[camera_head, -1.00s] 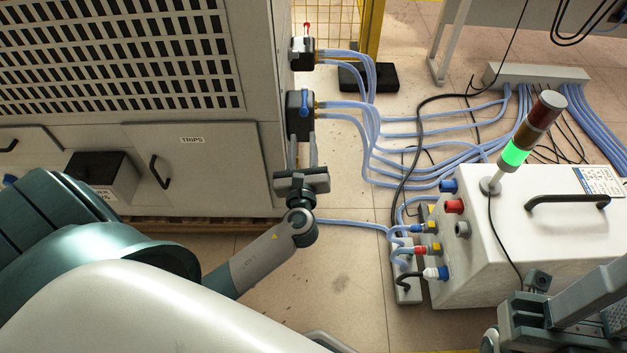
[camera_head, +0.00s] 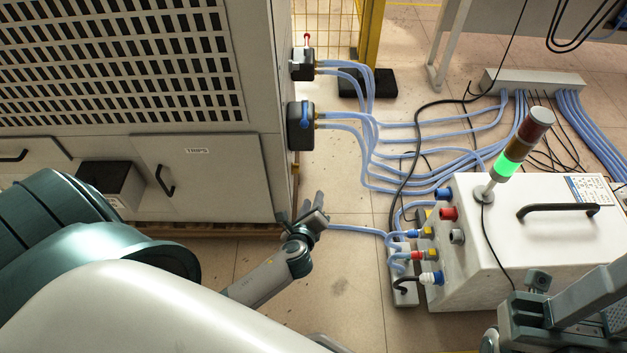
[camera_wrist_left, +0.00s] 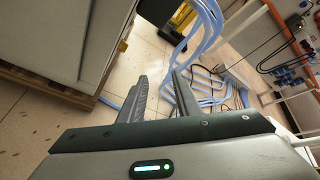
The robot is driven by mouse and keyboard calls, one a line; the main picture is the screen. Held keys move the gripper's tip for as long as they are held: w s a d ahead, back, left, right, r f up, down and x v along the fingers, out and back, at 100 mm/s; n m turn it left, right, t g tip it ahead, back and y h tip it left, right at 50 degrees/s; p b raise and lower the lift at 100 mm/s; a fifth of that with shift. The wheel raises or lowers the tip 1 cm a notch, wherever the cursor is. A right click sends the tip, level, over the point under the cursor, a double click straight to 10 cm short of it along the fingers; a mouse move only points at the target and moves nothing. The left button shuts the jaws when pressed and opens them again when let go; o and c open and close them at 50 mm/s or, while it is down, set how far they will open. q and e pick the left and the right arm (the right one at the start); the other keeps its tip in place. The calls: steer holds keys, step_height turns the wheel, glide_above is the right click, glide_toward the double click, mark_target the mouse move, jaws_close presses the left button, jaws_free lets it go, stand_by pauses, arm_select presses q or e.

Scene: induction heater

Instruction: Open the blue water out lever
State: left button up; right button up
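The blue water out lever (camera_head: 304,113) sits on a black valve box (camera_head: 297,138) on the cabinet's right side in the head view. The lever looks roughly upright. My left gripper (camera_head: 312,203) is below the box, apart from it and the lever. In the left wrist view its two fingers (camera_wrist_left: 158,98) are spread with nothing between them. A dark box shows at the top of that view, but the lever cannot be made out. Part of my right gripper (camera_head: 545,290) shows at the lower right in the head view; its fingers are unclear.
A second valve box (camera_head: 302,67) with a red lever (camera_head: 307,40) is above. Blue hoses (camera_head: 345,119) run from both boxes to the right. A white unit (camera_head: 535,235) with a signal light (camera_head: 525,140) stands right.

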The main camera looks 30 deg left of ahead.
arm_select(q)
steer(key=shift+s+d+f+n+g+h+p, duration=0.15)
steer(key=shift+s+d+f+n, duration=0.1)
steer(key=shift+f, duration=0.2)
steer(key=shift+s+d+f+n+g+h+p, duration=0.1)
steer(key=shift+s+d+f+n, duration=0.15)
steer(key=shift+f, duration=0.2)
steer(key=shift+s+d+f+n+g+h+p, duration=0.15)
steer(key=shift+s+f+n, duration=0.15)
steer(key=shift+f, duration=0.15)
